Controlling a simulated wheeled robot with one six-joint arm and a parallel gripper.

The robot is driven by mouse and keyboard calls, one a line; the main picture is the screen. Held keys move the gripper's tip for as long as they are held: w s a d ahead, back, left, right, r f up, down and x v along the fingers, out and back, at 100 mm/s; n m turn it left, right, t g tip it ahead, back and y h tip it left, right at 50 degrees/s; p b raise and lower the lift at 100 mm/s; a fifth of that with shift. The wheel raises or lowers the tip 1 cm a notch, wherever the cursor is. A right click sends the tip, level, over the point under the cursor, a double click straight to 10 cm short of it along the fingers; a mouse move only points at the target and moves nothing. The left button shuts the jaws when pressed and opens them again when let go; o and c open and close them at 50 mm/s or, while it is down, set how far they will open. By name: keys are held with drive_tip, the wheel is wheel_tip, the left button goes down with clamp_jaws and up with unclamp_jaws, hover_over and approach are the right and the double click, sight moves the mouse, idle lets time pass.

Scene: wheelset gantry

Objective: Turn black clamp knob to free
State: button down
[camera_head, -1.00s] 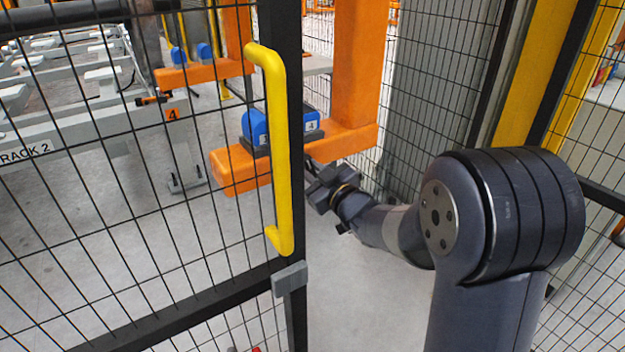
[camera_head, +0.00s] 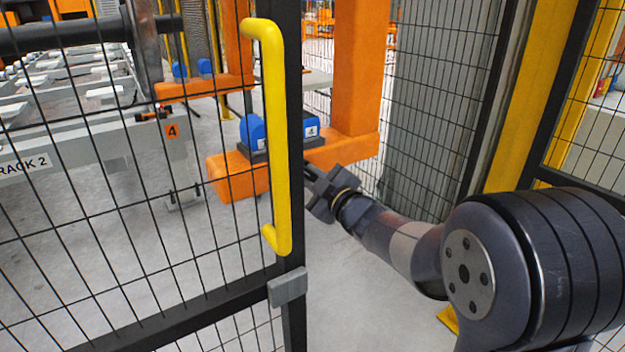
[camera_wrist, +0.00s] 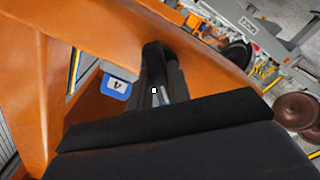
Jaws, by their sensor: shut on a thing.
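The black clamp knob (camera_wrist: 154,58) shows in the wrist view as a dark shape against the orange beam, and my gripper (camera_wrist: 158,92) is shut on it. My gripper's dark body covers much of the knob and the lower part of that view. In the head view my gripper (camera_head: 312,176) reaches the near side of the orange beam (camera_head: 235,180), below the blue clamp blocks (camera_head: 308,130). The knob cannot be made out there. A blue block with a white label (camera_wrist: 116,86) also shows in the wrist view, left of the knob.
A mesh gate with a yellow handle (camera_head: 278,130) stands close on the left of my arm. More mesh fence and a yellow post (camera_head: 525,95) stand on the right. A grey rack (camera_head: 100,145) lies beyond the gate. The floor below the beam is clear.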

drive_tip(key=c, duration=1.3)
unclamp_jaws()
drive_tip(key=p+v, duration=0.2)
drive_tip(key=v, duration=0.9)
drive_tip(key=shift+w, duration=0.1)
drive_tip(key=b+x, duration=0.2)
drive_tip(key=x, duration=0.9)
